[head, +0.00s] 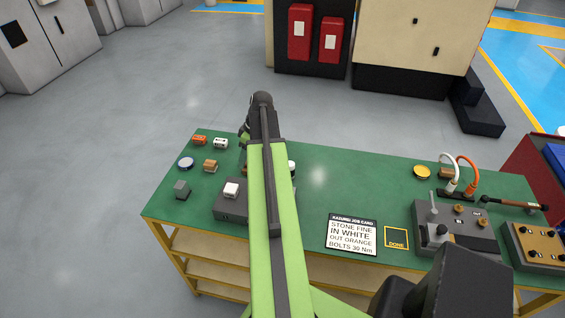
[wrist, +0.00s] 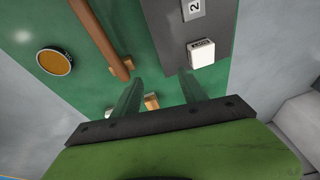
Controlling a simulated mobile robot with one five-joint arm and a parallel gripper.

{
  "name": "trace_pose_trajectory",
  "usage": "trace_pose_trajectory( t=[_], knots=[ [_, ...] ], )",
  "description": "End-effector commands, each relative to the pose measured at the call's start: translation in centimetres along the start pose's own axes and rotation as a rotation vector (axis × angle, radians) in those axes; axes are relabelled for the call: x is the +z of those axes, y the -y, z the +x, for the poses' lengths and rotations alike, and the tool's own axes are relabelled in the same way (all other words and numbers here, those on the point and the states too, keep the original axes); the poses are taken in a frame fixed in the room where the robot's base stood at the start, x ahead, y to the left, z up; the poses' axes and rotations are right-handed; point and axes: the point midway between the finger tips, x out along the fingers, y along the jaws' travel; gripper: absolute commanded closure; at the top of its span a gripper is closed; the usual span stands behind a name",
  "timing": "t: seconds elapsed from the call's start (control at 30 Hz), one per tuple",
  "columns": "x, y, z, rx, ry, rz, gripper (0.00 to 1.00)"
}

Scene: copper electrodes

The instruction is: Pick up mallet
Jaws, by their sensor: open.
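In the wrist view, a brown round rod (wrist: 105,42) that looks like the mallet's handle lies on the green table. It runs out of the top of the picture, so no mallet head shows there. In the head view my own arm covers that part of the table. My gripper (wrist: 161,82) is open and empty above the table. The rod's rounded end lies just left of my left fingertip, apart from it as far as I can tell. In the head view my gripper (head: 244,134) is partly hidden at the table's far edge.
A dark grey block (head: 226,212) with a white cube (head: 231,190) stands left of my arm; the cube also shows in the wrist view (wrist: 202,53). An orange-topped disc (wrist: 54,62) lies left of the rod. A brown-handled tool (head: 515,203) lies at the table's right.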

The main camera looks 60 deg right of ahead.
Motion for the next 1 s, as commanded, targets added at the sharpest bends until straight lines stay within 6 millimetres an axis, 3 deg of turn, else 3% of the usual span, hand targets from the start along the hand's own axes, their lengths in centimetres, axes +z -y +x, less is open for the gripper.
trace_pose_trajectory(
  t=[0.03, 0.1, 0.2, 0.3, 0.57, 1.0],
  knots=[
    [3.0, -3.0, -2.7, 0.015, -0.027, -0.005, 0.5],
    [6.9, -5.7, -5.0, 0.036, -0.06, -0.033, 0.5],
    [11.0, -8.0, -7.2, 0.062, -0.091, -0.067, 0.5],
    [13.2, -9.0, -8.2, 0.078, -0.106, -0.086, 0.5],
    [13.7, -9.2, -7.3, 0.081, -0.109, -0.096, 0.5],
    [12.9, -9.9, 2.0, 0.08, -0.108, -0.096, 0.5]
  ],
)
